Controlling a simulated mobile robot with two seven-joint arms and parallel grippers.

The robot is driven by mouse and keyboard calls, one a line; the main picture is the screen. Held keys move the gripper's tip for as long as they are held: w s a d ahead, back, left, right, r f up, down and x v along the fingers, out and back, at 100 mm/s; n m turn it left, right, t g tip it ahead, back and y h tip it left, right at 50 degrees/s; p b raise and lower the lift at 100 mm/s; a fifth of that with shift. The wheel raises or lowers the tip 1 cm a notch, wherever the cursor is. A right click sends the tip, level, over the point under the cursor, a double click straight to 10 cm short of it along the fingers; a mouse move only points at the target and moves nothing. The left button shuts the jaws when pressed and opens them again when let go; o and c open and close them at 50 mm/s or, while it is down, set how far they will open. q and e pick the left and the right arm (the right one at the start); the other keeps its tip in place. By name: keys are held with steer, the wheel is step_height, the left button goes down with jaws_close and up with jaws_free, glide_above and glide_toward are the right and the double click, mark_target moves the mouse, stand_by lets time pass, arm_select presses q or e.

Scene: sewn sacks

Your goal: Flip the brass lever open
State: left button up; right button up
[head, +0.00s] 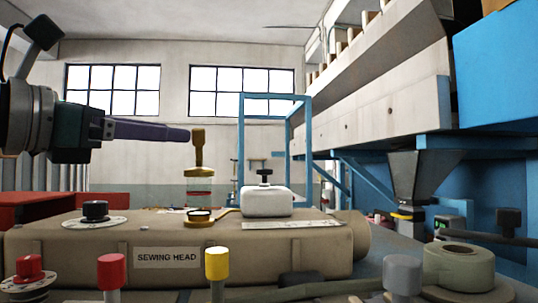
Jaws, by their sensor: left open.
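A brass lever-like piece (198,150) stands upright above the tan machine body labelled "SEWING HEAD" (285,245). It has a wide brass disc at its lower end, with a red and pale part beneath. A low brass ring with a short arm (228,211) lies on the machine's top below it. I cannot tell for sure which of these is the brass lever. My left gripper (183,134) comes in from the left, open and seen side-on. Its fingertips overlap the left edge of the upright brass piece near its top; contact is unclear. My right gripper is out of view.
A white box with a black knob (266,202) sits right of the brass ring. A black knob on a dial (95,210) is at left. Red (111,270), yellow (216,262) and grey (403,273) knobs stand in front. A metal hopper (417,175) hangs at right.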

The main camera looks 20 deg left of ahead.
mark_target(204, 137)
arm_select(q)
steer(key=p+x, duration=0.6)
steer(key=x, duration=0.2)
steer(key=shift+w, duration=0.25)
steer(key=shift+w+d+f, duration=0.1)
steer(key=shift+w+d, duration=0.15)
steer(key=shift+w, duration=0.3)
jaws_close()
